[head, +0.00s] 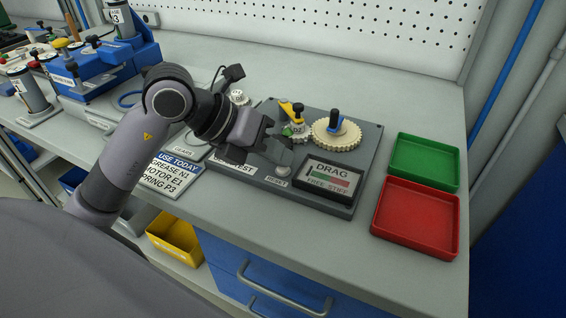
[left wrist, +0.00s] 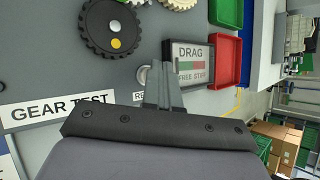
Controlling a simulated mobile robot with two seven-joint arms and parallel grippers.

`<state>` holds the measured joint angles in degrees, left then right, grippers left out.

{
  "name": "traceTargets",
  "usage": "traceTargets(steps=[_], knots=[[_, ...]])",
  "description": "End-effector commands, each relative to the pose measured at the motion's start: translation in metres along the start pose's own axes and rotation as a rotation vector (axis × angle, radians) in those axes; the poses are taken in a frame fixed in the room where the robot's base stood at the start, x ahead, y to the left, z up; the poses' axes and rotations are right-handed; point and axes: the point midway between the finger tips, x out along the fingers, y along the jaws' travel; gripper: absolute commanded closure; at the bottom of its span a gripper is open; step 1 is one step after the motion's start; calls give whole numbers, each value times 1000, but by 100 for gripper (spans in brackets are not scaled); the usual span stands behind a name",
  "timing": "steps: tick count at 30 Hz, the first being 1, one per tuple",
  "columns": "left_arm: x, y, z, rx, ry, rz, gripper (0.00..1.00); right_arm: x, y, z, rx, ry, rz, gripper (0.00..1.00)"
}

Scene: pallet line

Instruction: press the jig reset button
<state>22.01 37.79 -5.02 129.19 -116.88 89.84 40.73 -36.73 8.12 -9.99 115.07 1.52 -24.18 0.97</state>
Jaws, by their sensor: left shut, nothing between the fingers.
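The gear test jig (head: 362,168) is a dark grey plate on the bench with cream gears, a yellow lever and a drag display. Its reset button (head: 283,172) is a small pale round knob beside the RESET label, left of the display. My left gripper (head: 286,158) is shut and empty, its fingertips close to the button. In the left wrist view the button (left wrist: 142,75) shows just left of the shut fingers (left wrist: 165,70), which partly cover the RESET label. I cannot tell whether they touch. My right gripper is not in view.
The drag display (head: 329,179) stands right of the button. A green tray (head: 424,137) and a red tray (head: 380,218) lie at the right. A USE TODAY card (head: 172,176) lies left. A blue fixture (head: 108,62) stands at the back left. Bare bench shows along the front.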

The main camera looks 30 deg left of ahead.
Motion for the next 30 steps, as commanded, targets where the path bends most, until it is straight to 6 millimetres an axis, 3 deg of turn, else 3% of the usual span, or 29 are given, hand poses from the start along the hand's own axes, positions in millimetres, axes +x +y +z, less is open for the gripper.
traceTargets(steps=[9, 22, 30], knots=[[-12, -9, 8, 0, 3, 0, 100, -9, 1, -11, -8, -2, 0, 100], [-15, -11, 10, 0, 1, 0, 100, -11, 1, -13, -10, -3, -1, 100], [-33, -24, 24, 2, 0, 2, 100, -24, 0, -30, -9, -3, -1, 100]])
